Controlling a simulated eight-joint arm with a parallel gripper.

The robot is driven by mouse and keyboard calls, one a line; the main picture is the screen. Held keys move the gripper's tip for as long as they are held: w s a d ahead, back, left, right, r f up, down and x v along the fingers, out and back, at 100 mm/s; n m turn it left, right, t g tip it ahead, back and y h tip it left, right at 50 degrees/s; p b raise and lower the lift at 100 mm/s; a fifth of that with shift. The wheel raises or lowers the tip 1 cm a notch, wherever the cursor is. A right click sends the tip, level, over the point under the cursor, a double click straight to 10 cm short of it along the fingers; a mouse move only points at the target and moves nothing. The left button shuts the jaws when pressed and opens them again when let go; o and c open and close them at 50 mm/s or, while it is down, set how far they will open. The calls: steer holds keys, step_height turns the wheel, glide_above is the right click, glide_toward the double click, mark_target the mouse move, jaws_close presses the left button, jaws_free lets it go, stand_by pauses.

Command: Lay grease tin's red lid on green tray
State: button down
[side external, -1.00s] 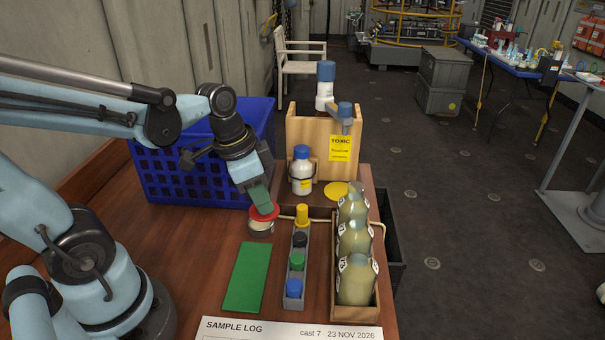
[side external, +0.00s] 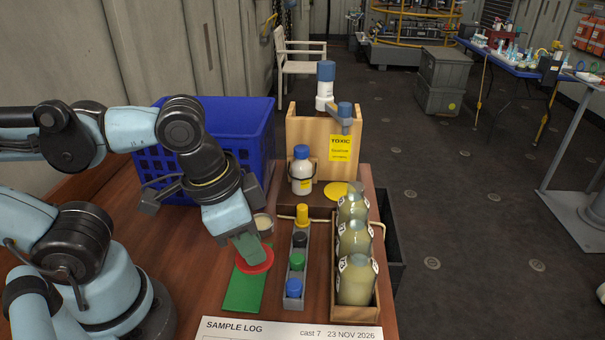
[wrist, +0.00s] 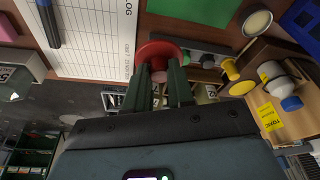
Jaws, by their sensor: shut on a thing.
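The red lid (side external: 257,261) is in the jaws of my gripper (side external: 249,248), which are shut on it. In the side view it covers the far end of the green tray (side external: 243,291); I cannot tell its exact height above it. The wrist view shows the lid (wrist: 156,50) at the fingertips of my gripper (wrist: 160,80), with part of the green tray (wrist: 205,9) at the top edge. The grease tin (side external: 263,223) stands open just behind the tray, with pale contents; it also shows in the wrist view (wrist: 257,23).
A grey rack (side external: 294,288) with coloured caps stands right of the tray, beside a wooden box of bottles (side external: 356,312). A blue crate (side external: 250,124) and a wooden stand (side external: 298,130) are behind. A sample log sheet (side external: 290,331) lies in front.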

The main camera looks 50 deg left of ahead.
steer(key=shift+s+d+f, duration=0.2)
steer(key=shift+s+d, duration=0.05)
steer(key=shift+s, duration=0.4)
steer(key=shift+a+f, duration=0.15)
steer(key=w+a+f, duration=0.2)
steer(key=a, duration=0.1)
steer(key=w+a+f, duration=0.2)
steer(key=a, duration=0.1)
steer(key=w+a+f, duration=0.2)
steer(key=a, duration=0.1)
steer(key=shift+a+f, duration=0.35)
steer(key=shift+f, duration=0.05)
steer(key=shift+s+d+f, duration=0.1)
steer(key=shift+f, duration=1.85)
steer(key=shift+f, duration=0.15)
steer(key=c, duration=1)
jaws_free()
